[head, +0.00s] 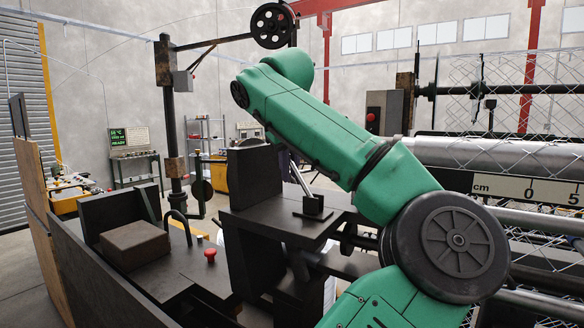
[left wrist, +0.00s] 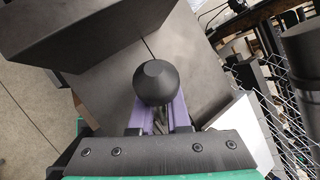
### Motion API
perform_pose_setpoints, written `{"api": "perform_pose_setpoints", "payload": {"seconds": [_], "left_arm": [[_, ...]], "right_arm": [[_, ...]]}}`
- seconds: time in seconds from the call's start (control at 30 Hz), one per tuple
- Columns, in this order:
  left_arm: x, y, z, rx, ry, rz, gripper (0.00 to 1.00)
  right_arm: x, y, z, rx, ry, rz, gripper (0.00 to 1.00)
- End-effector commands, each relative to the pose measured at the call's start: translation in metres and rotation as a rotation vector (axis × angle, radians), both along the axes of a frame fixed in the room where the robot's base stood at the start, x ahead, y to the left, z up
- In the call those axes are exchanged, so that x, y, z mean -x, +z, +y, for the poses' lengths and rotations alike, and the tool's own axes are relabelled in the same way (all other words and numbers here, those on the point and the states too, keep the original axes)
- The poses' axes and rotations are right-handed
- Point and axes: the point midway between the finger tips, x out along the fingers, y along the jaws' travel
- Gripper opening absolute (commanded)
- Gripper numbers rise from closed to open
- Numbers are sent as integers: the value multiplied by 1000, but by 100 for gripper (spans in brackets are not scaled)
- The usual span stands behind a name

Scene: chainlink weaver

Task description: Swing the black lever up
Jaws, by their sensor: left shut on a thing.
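The lever's round black knob (left wrist: 157,82) is in the left wrist view, between the two purple fingers of my left gripper (left wrist: 160,108). The gripper is shut on it. In the head view a lever with a pale metal rod (head: 299,178) stands on a small black base (head: 313,208) on the dark machine table (head: 270,222). The rod leans up and to the left. My right gripper is in neither view.
An upright dark plate (head: 256,180) stands left of the lever. Further left are a red button (head: 210,255) and a brown block (head: 134,246) on a dark bench. On the right are a large metal roller (head: 510,156), a centimetre scale (head: 528,189) and chain-link mesh (head: 500,85).

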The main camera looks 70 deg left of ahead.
Motion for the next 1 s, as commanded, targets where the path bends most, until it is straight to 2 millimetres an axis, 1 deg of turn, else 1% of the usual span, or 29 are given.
{"api": "perform_pose_setpoints", "payload": {"seconds": [0.03, 0.2, 0.23, 0.27, 0.3, 0.67, 0.77, 0.83, 1.0], "left_arm": [[-1, 6, 1, -17, -1, -5, 0], [0, 5, 1, -17, -1, -6, 0], [0, 5, 1, -17, -1, -6, 19], [0, 5, 1, -17, -1, -6, 30], [0, 5, 1, -16, -1, -6, 45], [0, 3, 0, -7, -1, -4, 45], [2, 11, -5, -9, -2, -5, 45], [5, 20, -11, -9, -2, -4, 45], [13, 50, -28, -10, -1, -6, 45]], "right_arm": [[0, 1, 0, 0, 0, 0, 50], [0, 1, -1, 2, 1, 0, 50], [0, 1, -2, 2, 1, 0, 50], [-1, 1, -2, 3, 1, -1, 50], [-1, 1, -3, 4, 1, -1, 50], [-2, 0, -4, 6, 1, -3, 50], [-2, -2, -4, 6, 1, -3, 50], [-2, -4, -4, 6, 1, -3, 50], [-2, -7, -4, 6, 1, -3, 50]]}}
